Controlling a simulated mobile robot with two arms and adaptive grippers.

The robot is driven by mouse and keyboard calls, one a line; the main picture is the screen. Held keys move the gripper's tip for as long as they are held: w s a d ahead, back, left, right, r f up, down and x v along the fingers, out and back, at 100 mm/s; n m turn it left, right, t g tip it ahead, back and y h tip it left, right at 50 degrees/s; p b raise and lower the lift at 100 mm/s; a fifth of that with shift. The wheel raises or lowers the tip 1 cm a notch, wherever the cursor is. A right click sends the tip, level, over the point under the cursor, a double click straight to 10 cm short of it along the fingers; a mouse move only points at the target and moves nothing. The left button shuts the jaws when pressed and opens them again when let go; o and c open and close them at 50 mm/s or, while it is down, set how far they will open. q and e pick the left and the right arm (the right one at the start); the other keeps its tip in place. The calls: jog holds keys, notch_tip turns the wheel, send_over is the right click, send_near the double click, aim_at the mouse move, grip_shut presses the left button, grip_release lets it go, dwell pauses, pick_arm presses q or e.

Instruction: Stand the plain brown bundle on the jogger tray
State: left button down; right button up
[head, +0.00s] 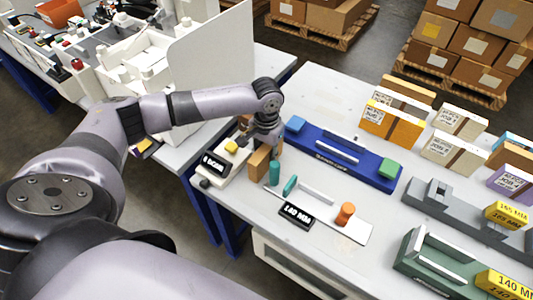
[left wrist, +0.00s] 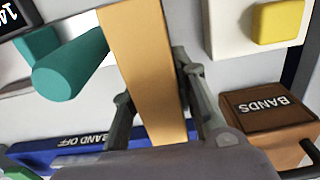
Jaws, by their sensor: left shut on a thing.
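My left gripper (head: 267,140) is shut on the plain brown bundle (head: 260,163), at the near left end of the table. The bundle also shows in the left wrist view (left wrist: 143,65), long and tan, between the two fingers of the gripper (left wrist: 158,105). In the head view the arm partly covers it. Whether its lower end touches anything is hard to tell. No label that I can read clearly marks the jogger tray. A green tray (head: 432,262) with a raised pale wall is at the lower right, and a long grey tray (head: 450,205) lies behind it.
A blue tray (head: 375,172) lies right of the gripper. A white plate (head: 335,223) with teal pegs (head: 274,172) and an orange knob (head: 345,213) is nearer. A white unit with a yellow button (head: 231,146) stands left of the bundle. Labelled bundles (head: 390,122) stand behind.

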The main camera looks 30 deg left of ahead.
pick_arm(q)
jog(key=c, duration=1.7)
grip_release()
jog(key=shift+f, duration=0.15)
jog(key=o, duration=0.4)
